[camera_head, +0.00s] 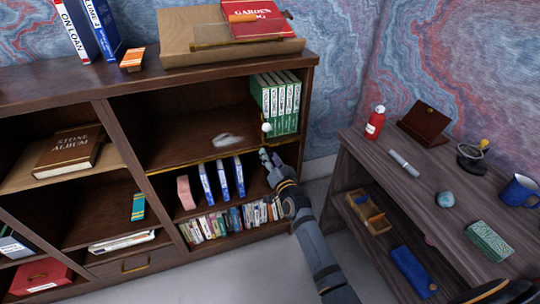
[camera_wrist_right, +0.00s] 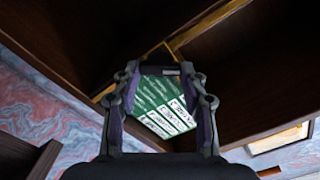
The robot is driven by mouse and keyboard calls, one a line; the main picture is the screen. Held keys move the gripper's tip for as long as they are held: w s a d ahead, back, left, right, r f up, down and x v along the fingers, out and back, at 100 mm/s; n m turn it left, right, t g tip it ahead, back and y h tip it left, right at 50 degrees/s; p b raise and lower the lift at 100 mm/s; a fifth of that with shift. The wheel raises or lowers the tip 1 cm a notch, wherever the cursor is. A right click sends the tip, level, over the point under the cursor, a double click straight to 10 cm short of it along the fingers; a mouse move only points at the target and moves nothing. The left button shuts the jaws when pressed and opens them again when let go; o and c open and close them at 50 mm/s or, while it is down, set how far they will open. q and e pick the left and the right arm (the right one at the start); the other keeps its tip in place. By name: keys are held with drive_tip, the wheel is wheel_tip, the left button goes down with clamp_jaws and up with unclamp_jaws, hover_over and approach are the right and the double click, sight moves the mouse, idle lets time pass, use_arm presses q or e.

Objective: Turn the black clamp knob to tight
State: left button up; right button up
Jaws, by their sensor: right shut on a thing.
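My right gripper (camera_head: 268,157) is at the front of the bookcase, just below the middle shelf's front edge by the green-and-white books. In the right wrist view the fingers (camera_wrist_right: 160,70) are closed on a small dark piece, the black clamp knob (camera_wrist_right: 166,71), which spans between the fingertips. In the head view the knob is hidden by the gripper, and its turn or tightness cannot be told. A small white ball-shaped piece (camera_head: 266,127) shows just above the gripper.
Green-and-white books (camera_head: 278,102) stand at the shelf's right end, just behind the gripper. A brass-coloured strip (camera_head: 190,164) runs along the shelf edge. The bookcase's right side wall (camera_head: 299,110) is close. A desk (camera_head: 395,180) with a red bottle (camera_head: 375,122) stands to the right.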

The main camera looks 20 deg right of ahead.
drive_tip(key=m, duration=0.5)
drive_tip(key=shift+f+m+p, duration=0.1)
drive_tip(key=shift+m+p, duration=0.2)
drive_tip(key=shift+p, duration=0.05)
drive_tip(key=m, duration=0.3)
use_arm(q)
drive_tip(key=shift+s, duration=1.1)
use_arm(e)
drive_tip(key=shift+f+m, duration=0.1)
drive_tip(key=shift+m, duration=0.4)
use_arm(q)
drive_tip(key=shift+w, duration=0.1)
drive_tip(key=shift+w, duration=0.1)
use_arm(e)
drive_tip(key=o, duration=1.1)
drive_tip(key=shift+d, duration=0.1)
drive_tip(key=shift+o, duration=0.2)
use_arm(q)
drive_tip(key=shift+a, duration=0.1)
